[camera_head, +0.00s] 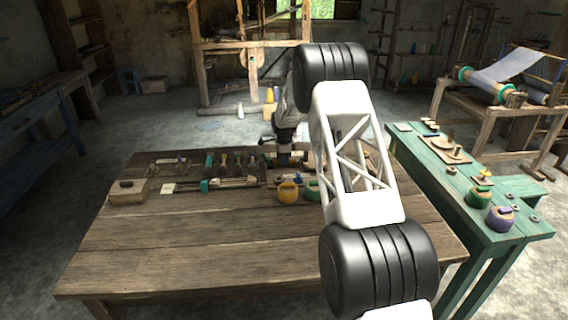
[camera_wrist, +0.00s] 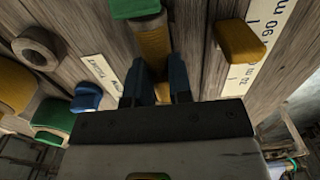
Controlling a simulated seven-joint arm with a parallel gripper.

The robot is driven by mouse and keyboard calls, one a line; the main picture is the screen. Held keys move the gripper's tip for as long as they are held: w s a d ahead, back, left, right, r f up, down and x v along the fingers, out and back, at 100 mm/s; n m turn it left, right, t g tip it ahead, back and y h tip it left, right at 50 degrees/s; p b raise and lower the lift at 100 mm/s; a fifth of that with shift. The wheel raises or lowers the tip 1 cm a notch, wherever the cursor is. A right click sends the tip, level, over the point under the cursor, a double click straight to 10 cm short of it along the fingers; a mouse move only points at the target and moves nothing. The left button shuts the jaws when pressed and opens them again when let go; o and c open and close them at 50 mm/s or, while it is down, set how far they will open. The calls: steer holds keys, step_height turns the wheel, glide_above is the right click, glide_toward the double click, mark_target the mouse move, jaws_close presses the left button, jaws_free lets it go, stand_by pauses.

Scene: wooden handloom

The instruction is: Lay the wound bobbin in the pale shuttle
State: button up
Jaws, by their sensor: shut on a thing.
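In the wrist view my gripper (camera_wrist: 158,92) is shut on a tan-wound piece with a green end (camera_wrist: 152,42), which looks like the wound bobbin. The wound part runs from between the dark blue fingers toward the top of the picture. Its lower end is hidden by the gripper. In the head view my gripper is low over the back of the wooden table, and its fingertips are too small to make out. A long pale wooden piece with teal on it (camera_head: 234,182) lies left of my gripper; it may be the pale shuttle, but I cannot be sure.
A yellow pot (camera_head: 288,192) and a green pot (camera_head: 312,191) stand close to my arm. A wooden box (camera_head: 128,192) is at the left, and several tools (camera_head: 225,161) stand at the back. The table front (camera_head: 200,245) is clear. A green bench (camera_head: 520,232) is at the right.

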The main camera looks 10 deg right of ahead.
steer(key=shift+r, duration=0.2)
steer(key=shift+r, duration=2.55)
steer(key=shift+s+a+r+m, duration=0.35)
steer(key=shift+s+a, duration=0.1)
steer(key=shift+a, duration=0.1)
steer(key=s+a, duration=0.4)
steer(key=a, duration=0.6)
steer(key=s+a, duration=0.4)
steer(key=a, duration=0.7)
steer(key=shift+s+a, duration=0.2)
steer(key=shift+s, duration=0.1)
steer(key=shift+f, duration=0.2)
